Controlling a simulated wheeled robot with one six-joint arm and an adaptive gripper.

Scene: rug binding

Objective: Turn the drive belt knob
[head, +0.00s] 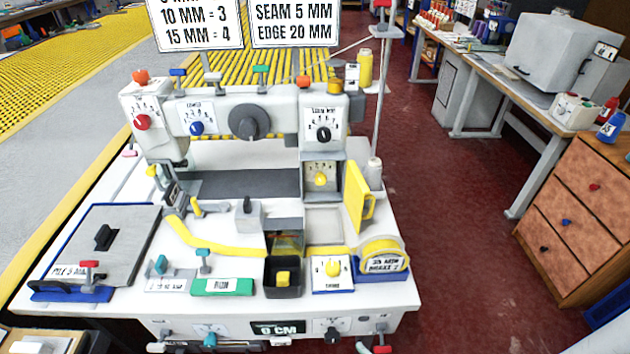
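A white sewing machine (272,107) stands on a white table in the head view. It carries several dial knobs: a red one (143,122) at left, a blue one (196,128), a large grey one (248,123) in the middle, and a black one (323,134) at right. A yellow knob (320,179) sits on a scaled plate in the right column. The labels are too small to read surely, so I cannot tell which is the drive belt knob. My gripper is not in view.
A yellow flap (357,196) stands open at the machine's right. A black box (283,277) and a tape roll (384,256) sit at the table front. A wooden drawer cabinet (582,208) stands at right. The red floor between is clear.

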